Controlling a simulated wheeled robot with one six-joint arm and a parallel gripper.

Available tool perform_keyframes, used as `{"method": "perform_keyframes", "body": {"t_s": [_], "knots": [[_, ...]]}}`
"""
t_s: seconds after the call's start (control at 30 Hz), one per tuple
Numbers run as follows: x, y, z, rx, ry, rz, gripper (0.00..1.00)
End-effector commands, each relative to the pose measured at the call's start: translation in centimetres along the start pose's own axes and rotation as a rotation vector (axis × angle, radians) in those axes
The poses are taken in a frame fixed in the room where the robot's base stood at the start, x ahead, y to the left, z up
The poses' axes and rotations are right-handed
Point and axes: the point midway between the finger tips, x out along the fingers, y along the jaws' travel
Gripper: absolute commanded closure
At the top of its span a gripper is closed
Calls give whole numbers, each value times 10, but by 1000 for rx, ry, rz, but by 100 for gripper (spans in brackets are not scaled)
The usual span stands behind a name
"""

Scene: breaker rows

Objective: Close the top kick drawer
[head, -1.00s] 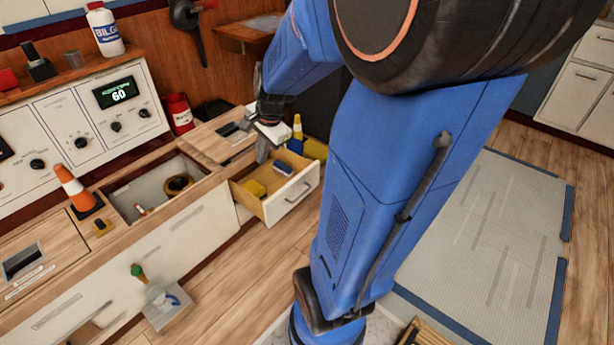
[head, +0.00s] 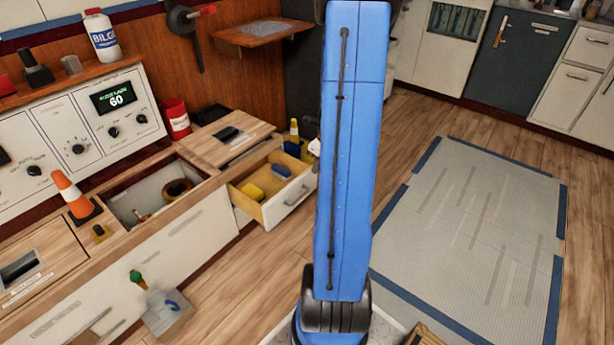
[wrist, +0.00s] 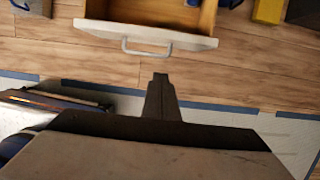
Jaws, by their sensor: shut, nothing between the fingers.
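The open drawer (head: 266,213) sticks out of the low cabinet in the head view, with a white front and pale wooden sides. In the wrist view the drawer's white front (wrist: 190,41) and grey bar handle (wrist: 147,47) are at the top. In the head view my blue arm hides most of my gripper.
An orange cone (head: 70,192) stands on the cabinet beside an open bin (head: 150,190) with a dark ring inside. A grey mat with blue edges (head: 470,220) lies on open floor at right.

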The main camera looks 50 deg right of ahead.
Motion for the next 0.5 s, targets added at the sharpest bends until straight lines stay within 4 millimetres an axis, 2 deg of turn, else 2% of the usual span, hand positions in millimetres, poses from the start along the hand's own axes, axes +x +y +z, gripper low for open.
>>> {"method": "perform_keyframes", "body": {"t_s": [0.17,0.5], "knots": [[16,1,0,-1,2,4,100],[64,1,-1,-1,2,4,100]]}}
